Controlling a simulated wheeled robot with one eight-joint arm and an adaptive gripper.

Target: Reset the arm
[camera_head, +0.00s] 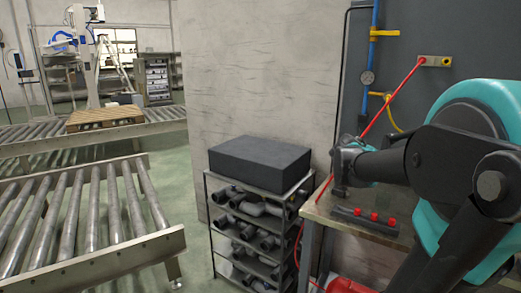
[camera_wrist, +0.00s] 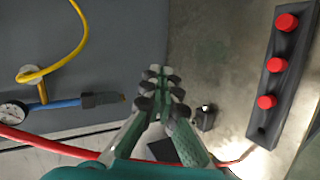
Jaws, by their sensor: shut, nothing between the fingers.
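My gripper (camera_wrist: 160,78) shows in the wrist view with its two green fingers and dark pads together, nothing between them. In the head view my teal and dark arm reaches in from the right, and its end hangs over the workbench (camera_head: 322,209), the fingers hard to make out there. A dark block with three red knobs (camera_head: 368,217) lies on the bench. In the wrist view this block (camera_wrist: 283,75) is to the right of the fingers, apart from them.
A blue pipe (camera_head: 374,38) with a gauge (camera_head: 367,78) and a yellow hose (camera_head: 391,117) is on the wall. A red hose (camera_head: 402,85) slants down past my arm. A shelf rack (camera_head: 209,218) with a dark box (camera_head: 258,160) stands left of the bench; roller conveyors (camera_head: 88,215) lie farther left.

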